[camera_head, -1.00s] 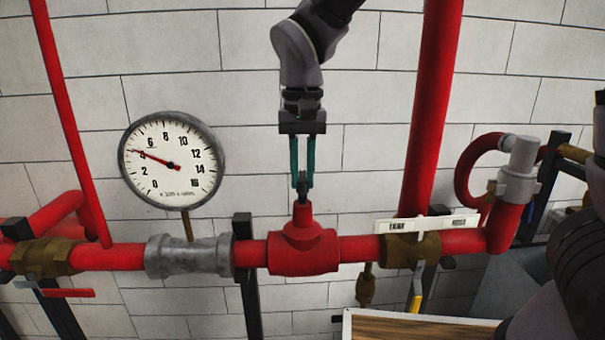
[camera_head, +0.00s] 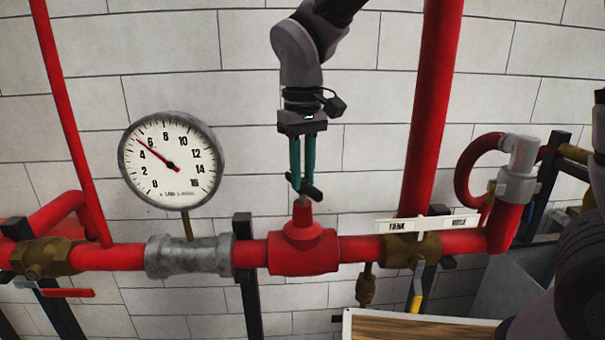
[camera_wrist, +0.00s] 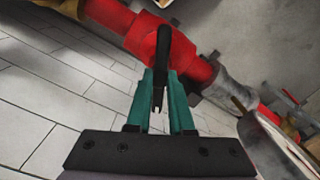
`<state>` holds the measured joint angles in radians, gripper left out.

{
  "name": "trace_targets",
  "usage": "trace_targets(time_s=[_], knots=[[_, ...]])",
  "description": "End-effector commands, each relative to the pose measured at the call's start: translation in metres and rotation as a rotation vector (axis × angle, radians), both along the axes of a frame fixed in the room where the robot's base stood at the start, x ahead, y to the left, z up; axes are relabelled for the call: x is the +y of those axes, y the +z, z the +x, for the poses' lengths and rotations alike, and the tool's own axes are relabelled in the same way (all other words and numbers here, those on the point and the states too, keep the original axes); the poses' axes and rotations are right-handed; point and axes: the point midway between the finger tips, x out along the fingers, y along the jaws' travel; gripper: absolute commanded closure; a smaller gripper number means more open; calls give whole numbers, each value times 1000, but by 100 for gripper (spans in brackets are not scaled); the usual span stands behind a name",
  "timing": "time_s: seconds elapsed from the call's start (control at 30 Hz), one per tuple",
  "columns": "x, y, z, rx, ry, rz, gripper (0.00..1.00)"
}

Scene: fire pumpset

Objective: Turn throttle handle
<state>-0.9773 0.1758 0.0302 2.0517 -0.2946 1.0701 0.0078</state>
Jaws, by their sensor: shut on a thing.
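The throttle handle (camera_head: 312,193) is a small dark bar on top of the red valve body (camera_head: 303,250) in the head view. The handle also shows in the wrist view (camera_wrist: 162,55), dark against the red valve (camera_wrist: 143,38). My gripper (camera_head: 302,186) points down from above with teal fingers. It is shut on the handle, and the fingers hide part of it. In the wrist view the fingertips (camera_wrist: 160,78) lie on both sides of the handle.
A round pressure gauge (camera_head: 171,161) stands left of the valve, its needle near 6. A thick red vertical pipe (camera_head: 432,110) rises to the right. A white label (camera_head: 428,223) sits on the horizontal pipe. The wall behind is clear above the gauge.

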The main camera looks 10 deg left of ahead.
Motion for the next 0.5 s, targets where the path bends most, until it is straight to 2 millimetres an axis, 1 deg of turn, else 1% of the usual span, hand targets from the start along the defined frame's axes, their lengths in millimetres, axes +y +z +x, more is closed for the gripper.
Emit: trace_targets(time_s=[0.4,0.43,0.47,0.5], knots=[[0,1,1,-2,10,2,100],[0,1,1,-2,10,2,76],[1,1,1,-2,10,3,65],[0,1,1,-2,9,2,50]])
